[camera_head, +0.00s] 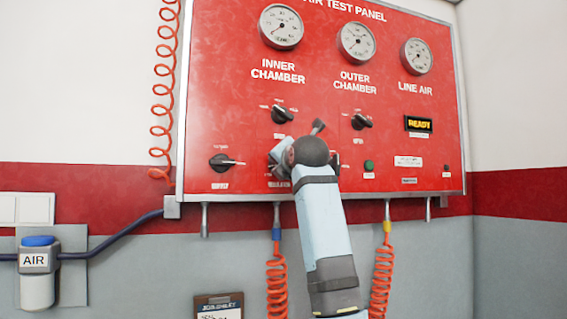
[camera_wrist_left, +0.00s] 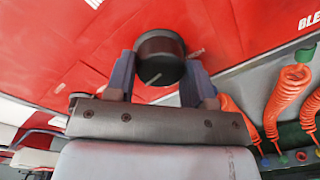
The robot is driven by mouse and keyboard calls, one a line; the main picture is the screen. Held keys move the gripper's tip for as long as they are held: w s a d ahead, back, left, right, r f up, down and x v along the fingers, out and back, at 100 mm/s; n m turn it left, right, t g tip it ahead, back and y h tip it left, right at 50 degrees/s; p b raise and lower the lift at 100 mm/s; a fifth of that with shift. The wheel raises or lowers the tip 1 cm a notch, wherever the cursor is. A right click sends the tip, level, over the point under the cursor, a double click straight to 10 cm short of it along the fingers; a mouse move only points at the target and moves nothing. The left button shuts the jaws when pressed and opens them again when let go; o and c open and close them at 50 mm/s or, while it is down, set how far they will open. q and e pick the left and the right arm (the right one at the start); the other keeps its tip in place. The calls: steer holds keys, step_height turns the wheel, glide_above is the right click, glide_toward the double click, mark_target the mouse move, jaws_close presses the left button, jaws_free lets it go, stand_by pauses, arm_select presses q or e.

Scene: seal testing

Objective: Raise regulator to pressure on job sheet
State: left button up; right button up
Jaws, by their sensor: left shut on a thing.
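The red air test panel (camera_head: 235,130) hangs on the wall. The regulator knob (camera_wrist_left: 158,57), round and black with a light mark on its face, sits between the two fingers of my left gripper (camera_wrist_left: 160,77), which is shut on it. In the head view my left gripper (camera_head: 281,160) is at the panel's lower row, and my wrist hides most of the knob there. Gauges for inner chamber (camera_head: 281,26), outer chamber (camera_head: 357,42) and line air (camera_head: 416,56) show needles too small to read. The job sheet (camera_head: 219,306) on a clipboard is cut off and unreadable. My right gripper is out of view.
A supply valve (camera_head: 222,162) lies left of my gripper, with black selector handles (camera_head: 282,115) (camera_head: 362,121) above. A display (camera_head: 418,124) reads READY. A green button (camera_head: 369,166) is to the right. Orange coiled hoses (camera_head: 277,287) (camera_head: 381,280) hang below.

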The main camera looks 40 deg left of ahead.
arm_select(q)
steer(key=shift+w+m+g+y+p, duration=0.1)
steer(key=shift+m+g+y+p, duration=0.2)
steer(key=shift+m+p, duration=3.55)
steer(key=shift+m+g+y+p, duration=0.1)
steer(key=shift+m+g+p, duration=0.7)
steer(key=shift+m, duration=5.55)
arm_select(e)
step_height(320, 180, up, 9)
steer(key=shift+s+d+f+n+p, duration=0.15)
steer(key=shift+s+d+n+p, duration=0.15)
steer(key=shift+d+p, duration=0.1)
arm_select(q)
steer(key=shift+t, duration=0.4)
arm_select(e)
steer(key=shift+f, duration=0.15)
arm_select(q)
steer(key=o, duration=0.9)
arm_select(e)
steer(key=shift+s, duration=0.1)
arm_select(q)
steer(key=shift+d, duration=0.15)
